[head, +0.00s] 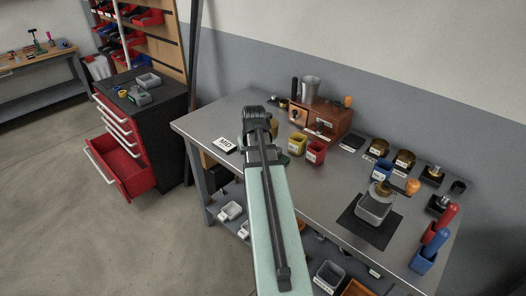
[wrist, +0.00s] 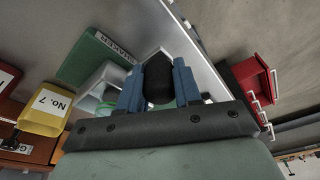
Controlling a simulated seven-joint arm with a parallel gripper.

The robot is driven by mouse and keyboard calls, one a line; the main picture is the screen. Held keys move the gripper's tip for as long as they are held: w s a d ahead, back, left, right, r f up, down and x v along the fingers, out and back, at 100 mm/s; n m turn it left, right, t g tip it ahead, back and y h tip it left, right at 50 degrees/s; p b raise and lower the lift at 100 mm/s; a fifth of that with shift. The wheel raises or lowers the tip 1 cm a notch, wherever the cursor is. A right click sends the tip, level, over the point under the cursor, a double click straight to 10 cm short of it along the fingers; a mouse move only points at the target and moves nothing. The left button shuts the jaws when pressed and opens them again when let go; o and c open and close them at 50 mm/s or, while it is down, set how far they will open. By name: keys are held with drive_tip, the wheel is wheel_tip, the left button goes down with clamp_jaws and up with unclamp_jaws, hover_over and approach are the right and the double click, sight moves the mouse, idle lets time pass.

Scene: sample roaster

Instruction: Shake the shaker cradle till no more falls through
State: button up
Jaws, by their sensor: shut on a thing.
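The shaker shows in the wrist view as a dark green body with a "SHAKER" label (wrist: 95,55). Next to it is a pale grey-white cradle (wrist: 97,88) with something greenish at its lower side. My gripper (wrist: 158,82) has its blue fingers on either side of a black knob-like grip (wrist: 158,74) and is shut on it. How the grip joins the cradle is hidden by the fingers. In the head view my arm and wrist cover the shaker, and the fingertips cannot be seen. Whether anything is falling through is not visible.
A yellow bin (head: 297,144) and a red bin (head: 315,153) stand just right of my arm. Behind them is a wooden drawer box (head: 325,120). A white label card (head: 224,145) lies left on the bench (head: 195,124). A red drawer cabinet (head: 125,165) stands beyond the bench's left edge.

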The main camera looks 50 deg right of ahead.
idle(0.3)
drive_tip(key=shift+w, duration=1.25)
drive_tip(key=o, duration=1)
drive_tip(key=shift+r, duration=0.15)
drive_tip(key=shift+w+d+v, duration=0.15)
drive_tip(key=shift+w+v, duration=0.05)
drive_tip(key=shift+v, duration=1.05)
drive_tip(key=shift+w+d+v, duration=0.1)
drive_tip(key=shift+w+v, duration=0.15)
drive_tip(key=shift+v, duration=1)
drive_tip(key=shift+w+d+v, duration=0.15)
drive_tip(key=shift+w+v, duration=0.05)
drive_tip(key=shift+v, duration=1.05)
drive_tip(key=shift+r, duration=0.2)
